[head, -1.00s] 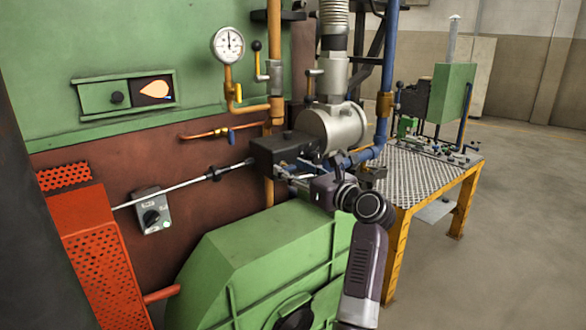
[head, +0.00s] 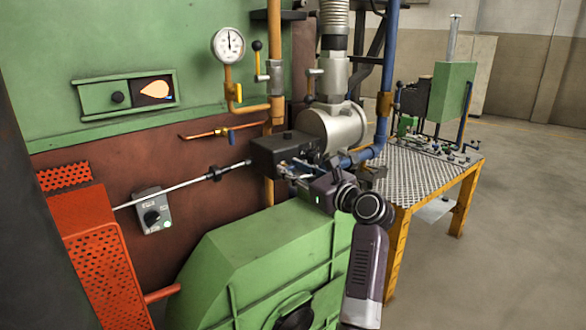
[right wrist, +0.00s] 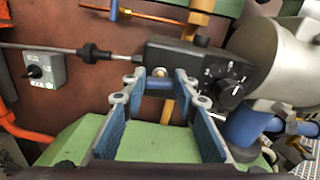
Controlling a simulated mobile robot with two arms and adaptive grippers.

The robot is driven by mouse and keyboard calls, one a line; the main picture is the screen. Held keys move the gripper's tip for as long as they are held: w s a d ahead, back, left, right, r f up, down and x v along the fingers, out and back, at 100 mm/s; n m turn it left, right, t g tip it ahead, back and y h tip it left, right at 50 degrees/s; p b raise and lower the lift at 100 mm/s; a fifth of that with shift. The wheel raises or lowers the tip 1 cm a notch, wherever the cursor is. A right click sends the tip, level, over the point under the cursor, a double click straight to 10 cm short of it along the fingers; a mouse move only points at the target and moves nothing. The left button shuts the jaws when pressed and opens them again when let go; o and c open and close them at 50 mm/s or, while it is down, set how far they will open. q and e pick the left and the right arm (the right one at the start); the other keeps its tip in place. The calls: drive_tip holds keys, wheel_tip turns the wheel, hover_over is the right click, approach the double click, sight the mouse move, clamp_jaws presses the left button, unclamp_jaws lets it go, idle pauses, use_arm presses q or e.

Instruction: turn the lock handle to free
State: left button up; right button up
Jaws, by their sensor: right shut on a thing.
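A black actuator box (head: 283,151) sits beside a silver valve body (head: 332,128), above the green housing. In the right wrist view the box (right wrist: 185,52) has a round black dial knob (right wrist: 232,87) on its near face. My right gripper (head: 287,168) is just in front of and below this box. In the right wrist view its two blue-padded fingers (right wrist: 172,88) stand on either side of a short blue bar (right wrist: 158,85) under the box. This bar seems to be the lock handle, partly hidden by the fingertips. My left gripper is not in view.
A thin rod (head: 180,184) runs left from the box. A grey switch box (head: 152,211) is on the brown wall. The green housing (head: 250,245) lies below my right gripper. Blue pipe (head: 386,75) and an orange-framed table (head: 425,178) stand to the right, with open floor beyond.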

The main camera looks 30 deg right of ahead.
drive_tip(key=n, duration=0.3)
drive_tip(key=shift+p, duration=0.4)
drive_tip(key=n, duration=0.4)
drive_tip(key=shift+a+f, duration=0.1)
drive_tip(key=shift+a+f+n+b, duration=0.1)
drive_tip(key=shift+n+b, duration=0.15)
drive_tip(key=shift+n, duration=2.05)
drive_tip(key=shift+f+n+b, duration=0.1)
drive_tip(key=shift+n+b, duration=0.1)
drive_tip(key=shift+n, duration=2.1)
drive_tip(key=o, duration=1.2)
drive_tip(key=shift+c, duration=0.2)
drive_tip(key=s, duration=1.2)
drive_tip(key=shift+d, duration=0.45)
